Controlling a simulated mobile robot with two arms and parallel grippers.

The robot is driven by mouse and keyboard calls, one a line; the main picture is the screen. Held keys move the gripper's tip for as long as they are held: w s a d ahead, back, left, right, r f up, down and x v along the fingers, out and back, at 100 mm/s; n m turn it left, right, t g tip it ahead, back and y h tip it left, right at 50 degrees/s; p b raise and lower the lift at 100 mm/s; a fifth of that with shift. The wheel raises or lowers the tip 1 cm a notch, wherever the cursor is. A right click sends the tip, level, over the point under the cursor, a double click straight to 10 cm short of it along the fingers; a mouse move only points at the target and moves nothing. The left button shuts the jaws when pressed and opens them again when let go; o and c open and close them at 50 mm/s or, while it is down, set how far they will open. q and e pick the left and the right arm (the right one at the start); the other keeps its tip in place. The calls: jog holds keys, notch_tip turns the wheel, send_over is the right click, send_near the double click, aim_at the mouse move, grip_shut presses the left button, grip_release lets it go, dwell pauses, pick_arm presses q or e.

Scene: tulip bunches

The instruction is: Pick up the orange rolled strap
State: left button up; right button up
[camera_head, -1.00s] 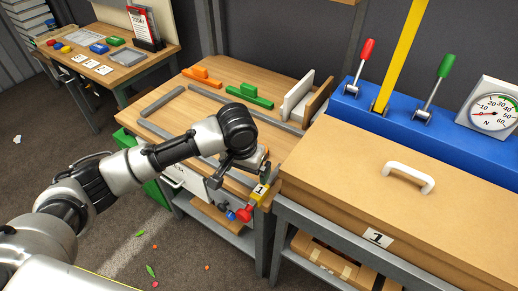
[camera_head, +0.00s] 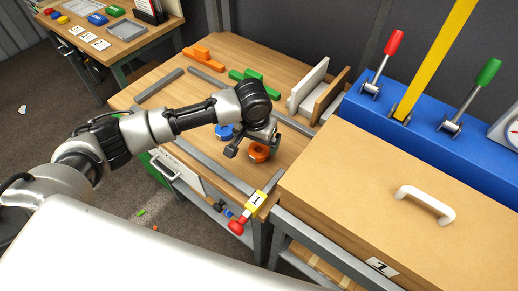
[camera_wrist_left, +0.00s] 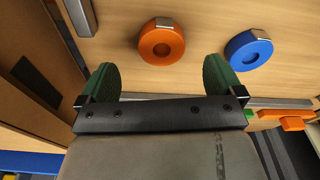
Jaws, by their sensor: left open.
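The orange rolled strap (camera_head: 259,152) lies on the wooden table (camera_head: 290,65) near its front right, just below my left gripper (camera_head: 255,143) in the head view. In the left wrist view it is a round orange roll (camera_wrist_left: 160,46) with a dark centre and a metal clip. My left gripper (camera_wrist_left: 160,82) is open there, its two green finger pads apart. The strap lies beyond the fingertips, roughly between them, and apart from both. My right gripper is in neither view.
A blue rolled strap (camera_wrist_left: 248,50) lies beside the orange one, also in the head view (camera_head: 225,131). Grey rails, orange blocks (camera_head: 203,54) and green blocks (camera_head: 255,80) lie on the table. A large box with a white handle (camera_head: 425,203) stands to the right.

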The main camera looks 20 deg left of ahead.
aim_at(259, 150)
pick_arm(q)
jog(key=shift+f, duration=0.3)
jog(key=shift+w+f, duration=0.2)
jog(key=shift+f, duration=0.15)
jog(key=f, duration=0.2)
jog(key=f+p, duration=0.1)
jog(key=shift+w+f, duration=0.35)
jog(key=shift+w, duration=0.05)
jog(key=shift+f, duration=0.45)
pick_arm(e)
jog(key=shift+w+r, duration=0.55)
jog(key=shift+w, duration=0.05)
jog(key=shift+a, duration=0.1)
pick_arm(q)
jog(key=c, duration=1)
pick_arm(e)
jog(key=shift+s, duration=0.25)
